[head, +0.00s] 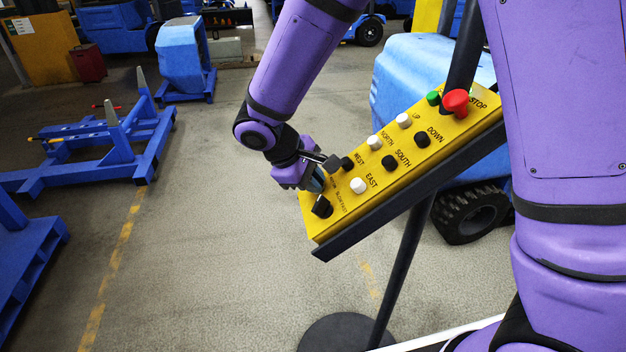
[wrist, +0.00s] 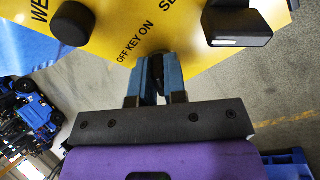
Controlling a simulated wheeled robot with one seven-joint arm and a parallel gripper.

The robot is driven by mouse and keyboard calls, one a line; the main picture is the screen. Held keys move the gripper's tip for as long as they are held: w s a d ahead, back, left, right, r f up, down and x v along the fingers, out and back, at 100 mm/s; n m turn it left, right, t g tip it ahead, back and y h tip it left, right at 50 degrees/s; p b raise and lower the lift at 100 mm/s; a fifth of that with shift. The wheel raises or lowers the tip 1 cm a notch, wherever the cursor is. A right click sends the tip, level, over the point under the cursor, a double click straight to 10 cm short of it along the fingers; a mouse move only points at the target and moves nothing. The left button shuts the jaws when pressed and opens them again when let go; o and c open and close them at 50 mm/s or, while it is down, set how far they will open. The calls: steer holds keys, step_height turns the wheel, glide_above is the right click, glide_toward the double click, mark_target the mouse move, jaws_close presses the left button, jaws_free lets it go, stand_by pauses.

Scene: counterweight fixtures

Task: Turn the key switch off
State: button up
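The yellow control panel (head: 345,190) is tilted on a dark post. In the wrist view its label (wrist: 137,44) reads "OFF KEY ON". My gripper (head: 316,184) is at the panel's lower left end, with its fingers pointing at the panel. In the wrist view the two blue fingers (wrist: 157,72) are close together just beneath the label, with a narrow gap between them. A small dark piece shows in that gap, possibly the key. The key switch is mostly hidden by the fingers, so its position and any grip on it cannot be made out.
A blue vehicle (head: 400,75) stands behind.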

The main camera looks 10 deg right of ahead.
jaws_close()
steer(key=n, duration=0.3)
steer(key=shift+w+n+g, duration=0.15)
steer(key=shift+n+g, duration=0.15)
steer(key=n, duration=0.3)
steer(key=shift+w+d, duration=0.1)
steer(key=n+g, duration=0.1)
steer(key=n, duration=0.3)
steer(key=shift+w+n, duration=0.15)
steer(key=shift+n, duration=0.25)
steer(key=shift+w+n+g, duration=0.1)
steer(key=shift+n+g, duration=0.3)
steer(key=shift+n, duration=1.4)
steer(key=o, duration=0.6)
jaws_free()
steer(key=shift+o, duration=0.2)
